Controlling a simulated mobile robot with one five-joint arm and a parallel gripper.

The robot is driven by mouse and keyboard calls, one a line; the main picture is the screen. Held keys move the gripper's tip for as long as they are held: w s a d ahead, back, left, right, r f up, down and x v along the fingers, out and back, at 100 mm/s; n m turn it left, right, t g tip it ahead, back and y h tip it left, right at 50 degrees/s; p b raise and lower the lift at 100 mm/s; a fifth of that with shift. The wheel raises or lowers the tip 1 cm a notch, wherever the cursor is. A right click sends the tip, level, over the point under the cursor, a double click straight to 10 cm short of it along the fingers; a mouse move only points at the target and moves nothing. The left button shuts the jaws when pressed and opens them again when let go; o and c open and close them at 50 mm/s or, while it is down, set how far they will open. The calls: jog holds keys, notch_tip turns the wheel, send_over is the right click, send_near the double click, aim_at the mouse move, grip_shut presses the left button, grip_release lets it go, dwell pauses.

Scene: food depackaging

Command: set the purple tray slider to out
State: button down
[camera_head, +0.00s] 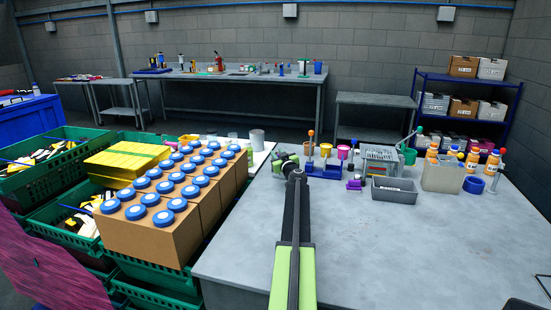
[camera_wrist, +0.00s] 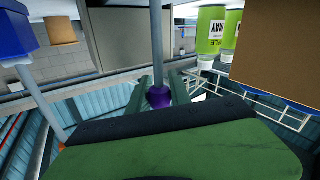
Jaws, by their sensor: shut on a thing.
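A purple knob (camera_wrist: 158,97) sits at the end of a thin grey rod (camera_wrist: 157,45) in the wrist view. My gripper (camera_wrist: 160,92) has one finger on each side of the knob and is shut on it. In the head view my gripper (camera_head: 287,163) is over the left back part of the grey table, and the purple knob cannot be made out there. A small purple object (camera_head: 354,185) lies further right on the table. I cannot tell whether it belongs to the purple tray, or read the slider's position.
A blue tray (camera_head: 325,171) and an orange-topped rod (camera_head: 311,133) stand just right of my gripper. A grey bin (camera_head: 394,191) is further right. Cardboard boxes with blue lids (camera_head: 150,238) stand close on the left. The front of the table (camera_head: 410,260) is clear.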

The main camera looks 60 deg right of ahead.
jog(key=shift+w+d, duration=0.2)
jog(key=shift+d, duration=0.45)
jog(key=shift+w+d, duration=0.2)
jog(key=shift+d, duration=0.4)
jog(key=c, duration=1.2)
grip_release()
jog(key=shift+a, duration=0.1)
jog(key=v, duration=1.7)
jog(key=shift+s+a, duration=0.1)
jog(key=shift+s, duration=0.15)
jog(key=shift+r, duration=0.1)
